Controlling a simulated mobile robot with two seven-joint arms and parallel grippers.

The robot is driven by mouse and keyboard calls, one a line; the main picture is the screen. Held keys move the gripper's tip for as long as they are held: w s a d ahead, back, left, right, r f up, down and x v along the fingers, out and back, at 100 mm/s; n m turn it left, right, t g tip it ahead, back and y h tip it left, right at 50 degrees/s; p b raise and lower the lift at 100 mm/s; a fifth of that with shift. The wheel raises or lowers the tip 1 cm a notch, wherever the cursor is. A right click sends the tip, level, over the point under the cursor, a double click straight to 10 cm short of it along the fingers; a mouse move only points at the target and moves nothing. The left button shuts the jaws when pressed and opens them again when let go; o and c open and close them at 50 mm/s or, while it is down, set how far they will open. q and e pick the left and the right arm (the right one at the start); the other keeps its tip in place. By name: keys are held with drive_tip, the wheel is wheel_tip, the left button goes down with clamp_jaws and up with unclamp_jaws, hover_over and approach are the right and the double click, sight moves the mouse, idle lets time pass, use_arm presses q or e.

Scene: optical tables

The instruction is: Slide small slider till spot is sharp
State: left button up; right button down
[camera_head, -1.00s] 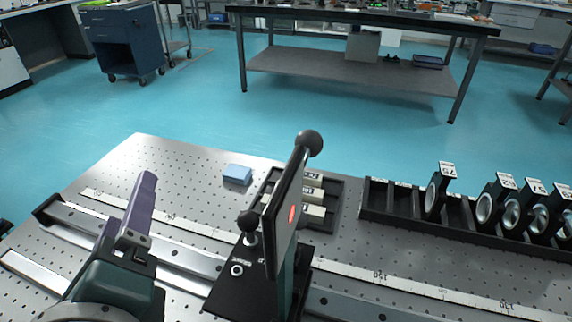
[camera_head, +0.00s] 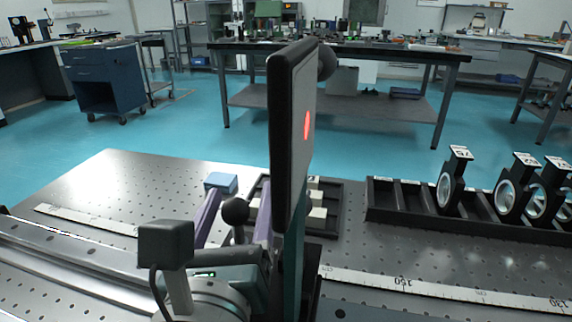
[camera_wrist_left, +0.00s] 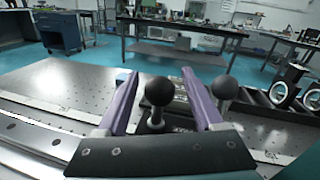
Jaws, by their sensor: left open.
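The upright dark screen (camera_head: 283,150) stands on the rail in the middle of the head view, seen nearly edge-on. A red spot (camera_head: 307,125) shows on its face as a narrow streak; its sharpness is hard to judge. A small black ball knob (camera_head: 235,211) stands by the screen's lower left. My left gripper (camera_head: 234,205) is open, with its purple fingers on either side of this knob. In the left wrist view the black knob (camera_wrist_left: 159,91) stands between the fingers, with gaps on both sides. The slider body below the knob is mostly hidden. My right gripper is not in view.
A second, larger ball (camera_head: 327,62) sticks out behind the screen's top. A blue block (camera_head: 221,183) lies behind my left fingers. A black rack (camera_head: 400,216) with round lens holders stands at right. A white ruler strip (camera_head: 440,291) runs along the perforated table.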

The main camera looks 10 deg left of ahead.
use_arm(q)
drive_tip(key=shift+w+a, duration=0.2)
drive_tip(key=shift+w, duration=0.7)
clamp_jaws()
idle(0.8)
